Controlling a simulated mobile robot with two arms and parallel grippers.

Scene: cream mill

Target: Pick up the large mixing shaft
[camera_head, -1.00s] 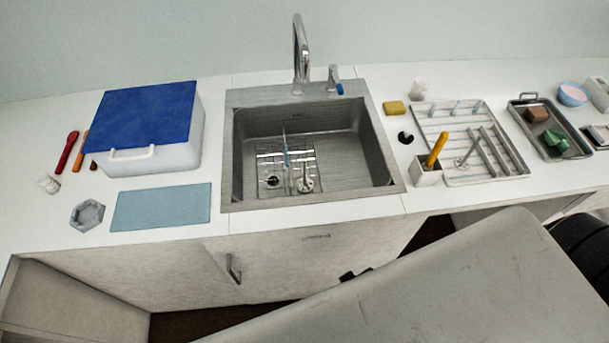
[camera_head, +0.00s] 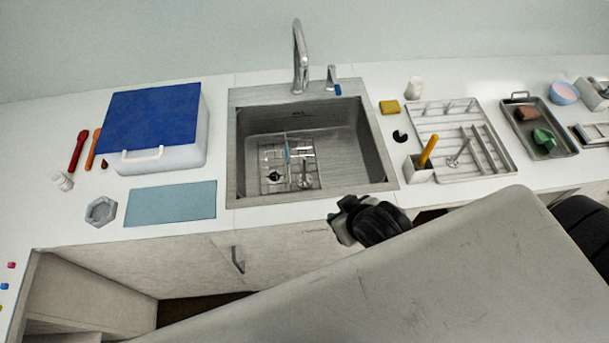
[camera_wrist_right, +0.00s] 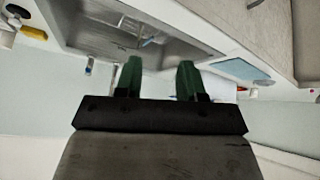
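Two metal pieces look like shafts with round ends, and I cannot tell for sure which is the large mixing shaft. One metal shaft (camera_head: 307,179) stands or leans in the sink (camera_head: 343,165), on the wire rack (camera_head: 272,183) at its bottom, by a thin blue-tipped piece (camera_head: 287,152). A smaller-looking shaft (camera_head: 457,158) is on the white drying rack (camera_head: 481,174) right of the sink. My right gripper (camera_head: 345,218) is in front of the sink's front edge, apart from both. The wrist view shows its green fingers (camera_wrist_right: 158,80) apart and empty. My left gripper is out of view.
A tall faucet (camera_head: 300,60) stands behind the sink. A white holder (camera_head: 418,170) with a yellow-handled tool is right of it. A blue-lidded box (camera_head: 150,125) and a blue mat (camera_head: 172,203) lie left. A metal tray (camera_head: 560,140) is far right.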

